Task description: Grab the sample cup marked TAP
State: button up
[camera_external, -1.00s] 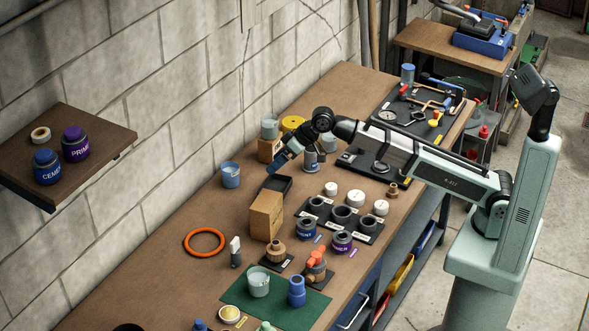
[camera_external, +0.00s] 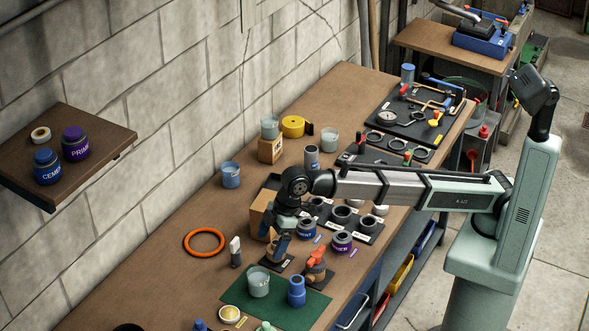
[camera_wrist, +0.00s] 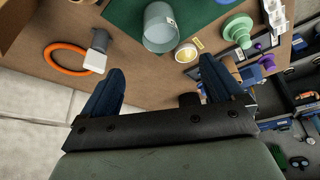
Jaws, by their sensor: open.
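Several clear sample cups stand on the bench, and I cannot read TAP on any of them. One cup (camera_external: 259,284) is on the green mat; it also shows in the wrist view (camera_wrist: 160,30), just beyond my fingertips, with a small pale label. Others are a bluish cup (camera_external: 231,176) near the wall, a cup (camera_external: 270,127) on a wooden block and a cup (camera_external: 330,140) farther back. My gripper (camera_external: 280,247) points down above the bench, behind the mat cup. In the wrist view my gripper (camera_wrist: 160,70) is open and empty, its blue fingers wide apart.
The green mat (camera_external: 311,311) also bears a blue fitting (camera_external: 297,291). A white-topped item (camera_external: 235,252), an orange ring (camera_external: 204,242) and an orange-handled valve (camera_external: 315,262) are close by. A cardboard box (camera_external: 258,215) stands beside my arm. Bench space left of the ring is clear.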

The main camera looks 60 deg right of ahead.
aim_at(258, 275)
jog(key=x, duration=1.3)
jog(key=shift+s+f, duration=0.15)
jog(key=shift+c, duration=0.2)
jog(key=c, duration=1.1)
